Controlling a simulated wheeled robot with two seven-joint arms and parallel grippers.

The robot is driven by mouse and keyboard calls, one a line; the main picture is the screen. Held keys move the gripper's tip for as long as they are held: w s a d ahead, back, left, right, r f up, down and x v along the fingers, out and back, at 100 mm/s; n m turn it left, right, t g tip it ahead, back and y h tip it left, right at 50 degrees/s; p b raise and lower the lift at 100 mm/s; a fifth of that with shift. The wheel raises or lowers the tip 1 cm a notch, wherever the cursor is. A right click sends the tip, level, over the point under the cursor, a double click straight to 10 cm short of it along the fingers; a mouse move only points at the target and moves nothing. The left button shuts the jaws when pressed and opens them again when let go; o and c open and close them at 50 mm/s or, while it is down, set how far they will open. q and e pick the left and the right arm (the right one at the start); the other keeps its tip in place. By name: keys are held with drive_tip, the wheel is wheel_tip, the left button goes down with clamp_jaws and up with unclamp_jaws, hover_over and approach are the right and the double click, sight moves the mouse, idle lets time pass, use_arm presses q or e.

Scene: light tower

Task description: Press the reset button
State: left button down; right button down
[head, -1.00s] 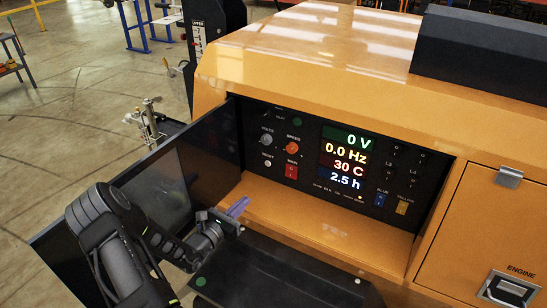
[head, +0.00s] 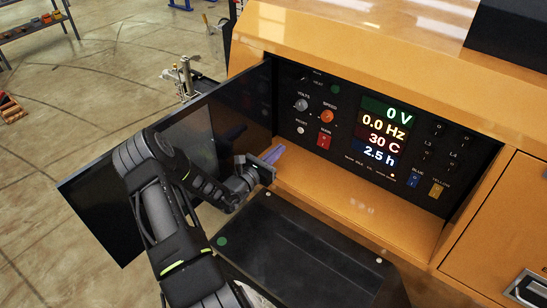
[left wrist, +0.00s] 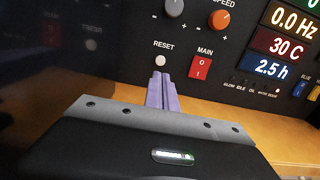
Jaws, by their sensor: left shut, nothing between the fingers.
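The reset button (head: 300,130) is a small round white button at the lower left of the black control panel (head: 345,85), below the grey VOLTS knob (head: 301,104). It also shows in the left wrist view (left wrist: 160,61), under the label RESET. My left gripper (head: 275,153) is shut and empty, with its purple fingers pointing at the panel. In the left wrist view its fingertips (left wrist: 160,76) appear just below the button; I cannot tell how much gap is left. My right gripper is not in view.
The red MAIN switch (head: 323,141) sits right of the button, with the orange SPEED knob (head: 327,117) above it. An open dark door (head: 100,208) stands left of my arm. An orange ledge (head: 330,183) runs below the panel.

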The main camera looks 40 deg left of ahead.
sight(300, 131)
use_arm(q)
drive_tip(key=w+b, duration=0.1)
drive_tip(key=w, duration=0.2)
drive_tip(key=w+b, duration=0.2)
drive_tip(key=w, duration=0.1)
drive_tip(key=w+a+b, duration=0.1)
drive_tip(key=w, duration=0.2)
drive_tip(key=shift+f, duration=0.15)
drive_tip(key=shift+w, duration=0.4)
